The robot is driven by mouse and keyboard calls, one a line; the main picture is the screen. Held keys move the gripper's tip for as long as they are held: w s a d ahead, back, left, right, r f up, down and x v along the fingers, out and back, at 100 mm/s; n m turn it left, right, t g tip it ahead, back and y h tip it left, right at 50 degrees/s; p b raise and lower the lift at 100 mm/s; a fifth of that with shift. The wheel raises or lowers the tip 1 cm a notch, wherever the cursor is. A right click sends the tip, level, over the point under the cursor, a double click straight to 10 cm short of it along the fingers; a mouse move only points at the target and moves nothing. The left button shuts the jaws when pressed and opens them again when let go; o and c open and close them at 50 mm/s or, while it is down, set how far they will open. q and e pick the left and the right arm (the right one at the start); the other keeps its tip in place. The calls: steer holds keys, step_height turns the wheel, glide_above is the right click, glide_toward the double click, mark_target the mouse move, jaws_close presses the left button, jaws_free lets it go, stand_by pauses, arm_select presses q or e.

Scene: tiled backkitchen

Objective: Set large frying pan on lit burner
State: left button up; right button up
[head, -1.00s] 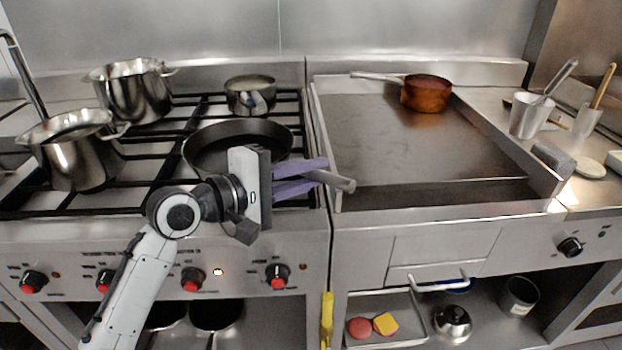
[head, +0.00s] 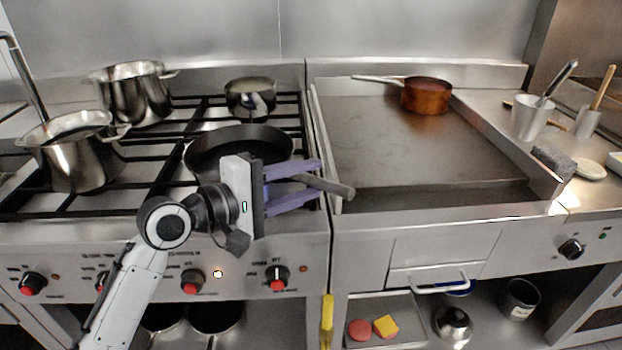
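The large dark frying pan (head: 212,146) sits level on the grate at the stove's front right. Its grey handle (head: 335,187) points right, over the seam between stove and griddle. My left gripper (head: 307,184) is at the handle, with its two purple fingers spread above and below it and apart from each other. It is open around the handle. The gripper body hides the pan's near right part. The burner under the pan is hidden, and I see no flame. One indicator lamp (head: 218,274) glows between two red knobs. My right gripper is not in view.
Steel pots stand at the left front (head: 75,155) and left back (head: 134,95). A small steel pot (head: 250,97) is behind the pan. A copper saucepan (head: 426,97) stands on the griddle (head: 400,150), which is otherwise clear. A raised edge separates stove and griddle.

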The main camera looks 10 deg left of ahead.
arm_select(q)
steer(key=v, duration=1)
steer(key=shift+s, duration=0.3)
steer(key=shift+a, duration=0.15)
stand_by(0.8)
